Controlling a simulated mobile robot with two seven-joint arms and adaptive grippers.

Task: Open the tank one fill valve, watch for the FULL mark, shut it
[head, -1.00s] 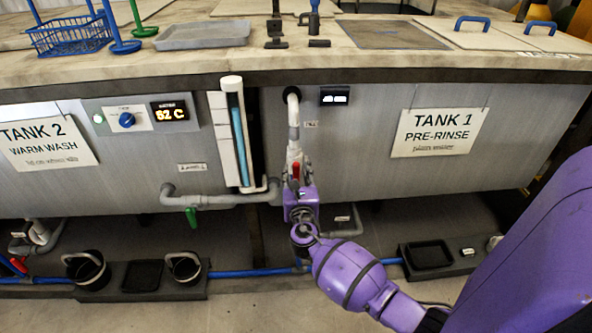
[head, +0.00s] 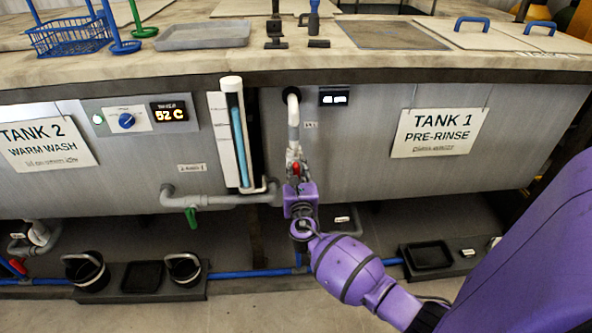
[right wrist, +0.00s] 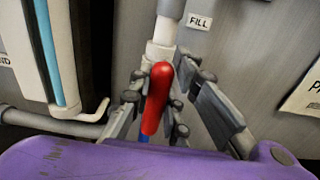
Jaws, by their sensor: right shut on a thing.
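In the right wrist view the red handle (right wrist: 156,96) stands between the fingers, beneath the FILL label (right wrist: 199,21). My right gripper (right wrist: 158,103) is shut on the handle, with fingers on both sides; it also shows in the head view (head: 297,182). The sight gauge (head: 227,140) left of the pipe holds a tall blue column (head: 239,140). I cannot read a FULL mark on it. My left gripper is not in view.
The TANK 1 PRE-RINSE sign (head: 438,132) hangs right of the pipe. A green-handled valve (head: 191,216) is on a lower pipe to the left. A small display (head: 333,97) is too blurred to read. Black trays and buckets (head: 87,272) stand on the low shelf.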

